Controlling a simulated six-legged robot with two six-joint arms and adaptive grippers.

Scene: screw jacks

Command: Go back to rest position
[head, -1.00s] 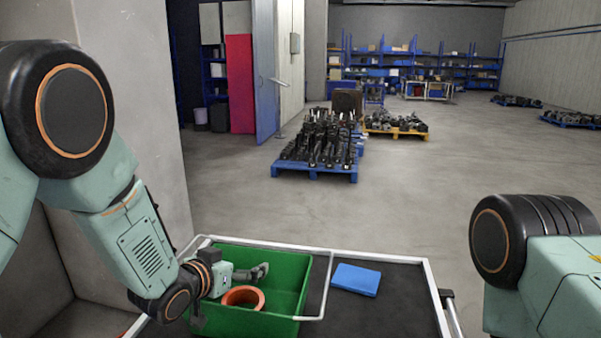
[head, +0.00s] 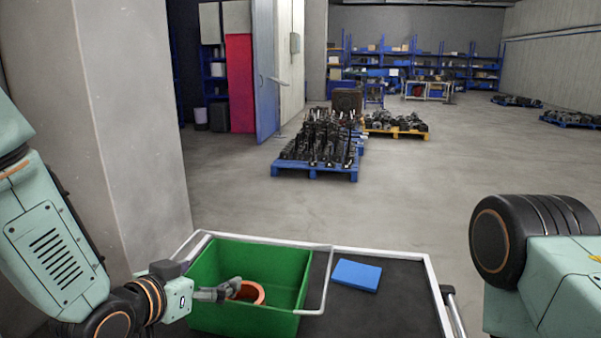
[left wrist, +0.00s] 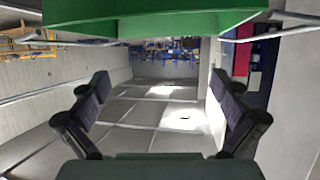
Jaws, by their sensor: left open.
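My left gripper (head: 218,291) reaches in from the left at the near left part of the green bin (head: 283,262). In the head view its fingers overlap the left side of an orange ring-shaped part (head: 257,295) in the bin; I cannot tell whether they touch. In the left wrist view the gripper (left wrist: 160,118) has its two fingers spread wide with nothing between them. The green bin's wall (left wrist: 150,22) crosses the top of that view. Of my right arm only a black and pale green part shows at the right; its gripper is out of view.
The bin stands on a dark cart top with a white rail (head: 385,252). A blue flat block (head: 357,275) lies right of the bin. A concrete pillar (head: 135,130) stands close on the left. Blue pallets (head: 315,170) with dark parts stand farther off on open floor.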

